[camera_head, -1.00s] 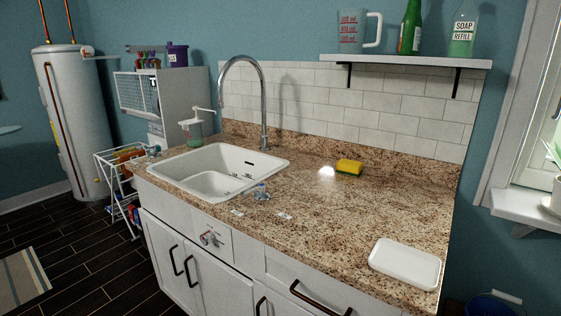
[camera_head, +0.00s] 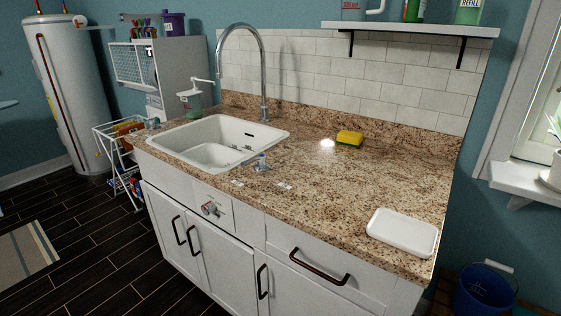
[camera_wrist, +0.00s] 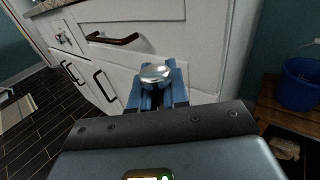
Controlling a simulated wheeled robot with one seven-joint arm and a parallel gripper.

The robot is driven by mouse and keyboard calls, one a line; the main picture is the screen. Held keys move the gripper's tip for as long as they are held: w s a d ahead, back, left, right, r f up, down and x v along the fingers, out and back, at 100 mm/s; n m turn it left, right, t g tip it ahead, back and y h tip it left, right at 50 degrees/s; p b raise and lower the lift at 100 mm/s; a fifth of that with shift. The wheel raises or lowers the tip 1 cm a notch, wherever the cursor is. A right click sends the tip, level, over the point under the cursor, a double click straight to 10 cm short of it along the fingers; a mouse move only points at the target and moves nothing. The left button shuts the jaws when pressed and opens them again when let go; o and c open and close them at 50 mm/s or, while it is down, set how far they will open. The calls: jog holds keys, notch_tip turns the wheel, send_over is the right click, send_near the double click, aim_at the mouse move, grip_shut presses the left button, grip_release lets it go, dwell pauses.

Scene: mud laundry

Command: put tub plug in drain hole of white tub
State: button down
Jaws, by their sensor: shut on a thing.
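The white tub (camera_head: 222,132) is a sink with two bowls set in the granite counter, left of the middle in the head view. Small dark marks show low in it, but I cannot clearly make out the drain hole. The tub plug (camera_wrist: 156,73), a shiny round metal piece, shows in the wrist view. My gripper (camera_wrist: 157,88) with blue fingers is shut on it, the metal top facing up between the fingertips. Its lower part is hidden by the fingers. My gripper is in front of the white cabinet fronts, and the head view does not show it.
A tall chrome faucet (camera_head: 263,75) rises behind the tub. A yellow sponge (camera_head: 349,138) and a white tray (camera_head: 403,231) lie on the counter, with free room between. A blue bucket (camera_head: 486,287) stands at lower right. A white rack (camera_head: 122,165) is left of the tub.

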jog(key=shift+s+f, duration=0.2)
jog(key=shift+f, duration=0.5)
jog(key=shift+s+f, duration=0.2)
jog(key=shift+f, duration=0.55)
jog(key=shift+s+f, duration=0.2)
jog(key=shift+f, duration=0.5)
jog(key=shift+d, duration=0.15)
